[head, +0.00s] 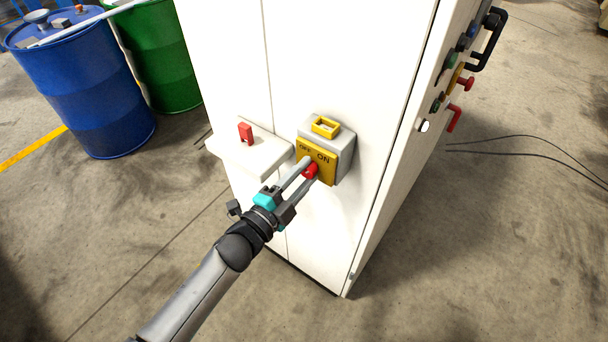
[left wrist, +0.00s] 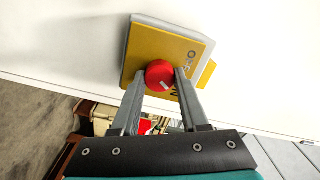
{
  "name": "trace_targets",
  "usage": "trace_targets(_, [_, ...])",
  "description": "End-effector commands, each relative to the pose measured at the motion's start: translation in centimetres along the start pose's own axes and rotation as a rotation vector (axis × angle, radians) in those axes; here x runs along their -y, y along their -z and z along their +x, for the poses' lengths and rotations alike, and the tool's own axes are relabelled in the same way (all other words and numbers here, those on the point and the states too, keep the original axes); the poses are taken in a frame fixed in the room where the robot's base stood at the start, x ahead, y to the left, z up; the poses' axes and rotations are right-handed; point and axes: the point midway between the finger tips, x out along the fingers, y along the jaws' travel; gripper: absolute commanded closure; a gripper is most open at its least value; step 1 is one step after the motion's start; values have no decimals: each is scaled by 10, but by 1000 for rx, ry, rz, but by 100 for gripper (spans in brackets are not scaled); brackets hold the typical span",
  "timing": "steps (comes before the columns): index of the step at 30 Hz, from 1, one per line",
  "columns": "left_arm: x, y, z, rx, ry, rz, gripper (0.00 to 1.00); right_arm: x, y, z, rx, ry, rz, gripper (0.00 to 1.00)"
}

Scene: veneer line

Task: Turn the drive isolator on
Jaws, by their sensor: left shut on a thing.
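The drive isolator (head: 346,158) is a grey box with a yellow plate marked OFF and ON, fixed to the front of a white cabinet. Its red knob (head: 310,171) sits low on the plate and also shows in the left wrist view (left wrist: 159,74). My left gripper (head: 307,168) is shut on the red knob, with one finger on each side of it in the left wrist view. The fingers partly cover the knob in the head view, so its exact setting is hard to tell. My right gripper is in neither view.
A small white shelf (head: 225,146) with a red piece (head: 245,133) on it juts out left of the isolator. The white cabinet (head: 350,60) has handles and buttons on its right side. A blue drum (head: 85,85) and a green drum (head: 160,55) stand back left. Cables lie on the floor at right.

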Motion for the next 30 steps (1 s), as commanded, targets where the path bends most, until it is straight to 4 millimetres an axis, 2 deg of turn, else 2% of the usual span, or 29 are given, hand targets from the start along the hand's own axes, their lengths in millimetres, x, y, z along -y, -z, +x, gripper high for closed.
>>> trace_targets(12, [-1,0,0,0,-1,177,100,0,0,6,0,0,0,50])
trace_targets(28, [-1,0,0,0,-1,200,100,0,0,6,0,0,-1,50])
trace_targets(29, [-1,0,0,0,-1,200,54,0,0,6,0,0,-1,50])
trace_targets(30, [-1,0,0,0,-1,200,49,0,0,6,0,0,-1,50])
